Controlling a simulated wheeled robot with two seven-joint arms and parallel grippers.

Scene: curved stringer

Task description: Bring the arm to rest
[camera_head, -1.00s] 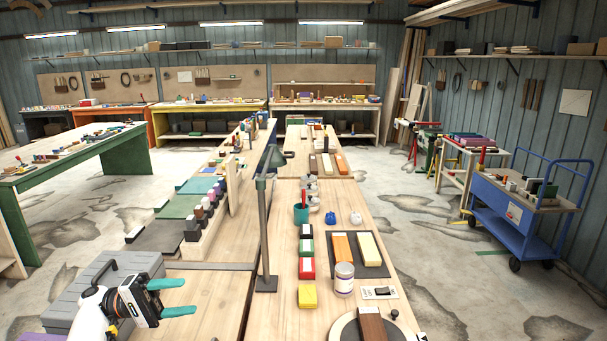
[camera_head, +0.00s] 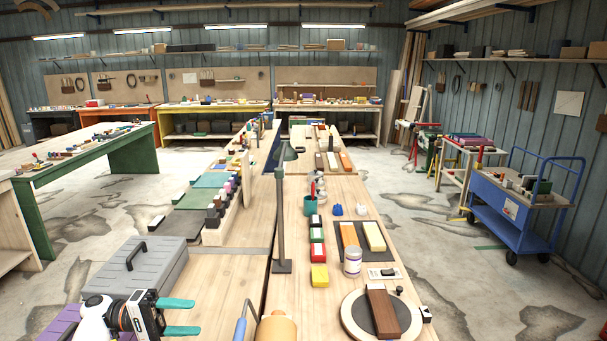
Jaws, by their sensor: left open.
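My left gripper (camera_head: 180,317) is at the lower left of the head view, beside the grey toolbox and above the near end of the left bench. Its two teal fingers point right and are spread apart with nothing between them. My right gripper is not in the head view.
A grey toolbox (camera_head: 137,270) with a black handle stands close behind my left gripper. A lamp post (camera_head: 281,220) rises from the bench (camera_head: 300,295). A white jar (camera_head: 352,262), a yellow block (camera_head: 319,276) and a round board (camera_head: 352,317) with a dark brown block sit to the right.

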